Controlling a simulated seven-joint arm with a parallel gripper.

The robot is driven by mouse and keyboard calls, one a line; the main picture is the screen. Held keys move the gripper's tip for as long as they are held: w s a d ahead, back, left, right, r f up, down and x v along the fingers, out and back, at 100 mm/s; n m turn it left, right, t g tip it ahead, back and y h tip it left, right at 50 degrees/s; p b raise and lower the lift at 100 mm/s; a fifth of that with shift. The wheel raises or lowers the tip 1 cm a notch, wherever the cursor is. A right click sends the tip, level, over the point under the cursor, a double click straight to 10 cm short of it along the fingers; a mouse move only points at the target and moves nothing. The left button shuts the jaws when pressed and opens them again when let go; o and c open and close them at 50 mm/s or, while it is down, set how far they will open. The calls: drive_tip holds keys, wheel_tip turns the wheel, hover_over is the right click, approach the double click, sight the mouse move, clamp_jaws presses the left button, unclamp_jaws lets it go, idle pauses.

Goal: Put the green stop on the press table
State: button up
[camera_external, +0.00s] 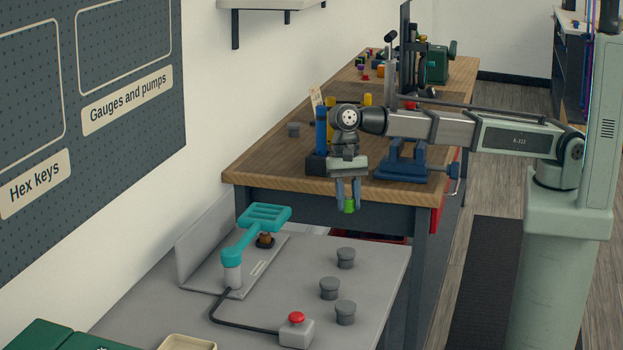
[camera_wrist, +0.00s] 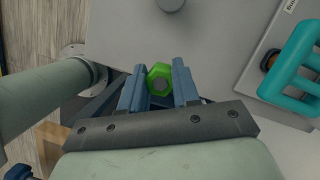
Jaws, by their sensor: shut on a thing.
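The green stop (camera_external: 349,205) hangs between the fingertips of my gripper (camera_external: 348,194) in the external view. My gripper is shut on it. The press table (camera_external: 380,262) is the grey surface at the front. My gripper is above its far edge region, with the stop in the air. The press table also shows in the wrist view (camera_wrist: 215,40).
A teal press handle (camera_external: 257,228) stands at the press table's left. Several dark grey knobs (camera_external: 329,288) stand on its right part, and a red button box (camera_external: 296,330) with a cable is at the front. A wooden bench (camera_external: 270,165) with a blue vise (camera_external: 404,165) lies behind.

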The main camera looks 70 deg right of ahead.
drive_tip(key=shift+w+a+m, duration=0.25)
drive_tip(key=shift+w+m, duration=0.15)
drive_tip(key=shift+m, duration=0.2)
drive_tip(key=shift+f, duration=0.1)
drive_tip(key=shift+f, duration=4.9)
drive_tip(key=shift+f, duration=0.15)
drive_tip(key=o, duration=1)
drive_tip(key=v, duration=1.2)
drive_tip(key=shift+s+d, duration=0.1)
drive_tip(key=shift+s, duration=0.1)
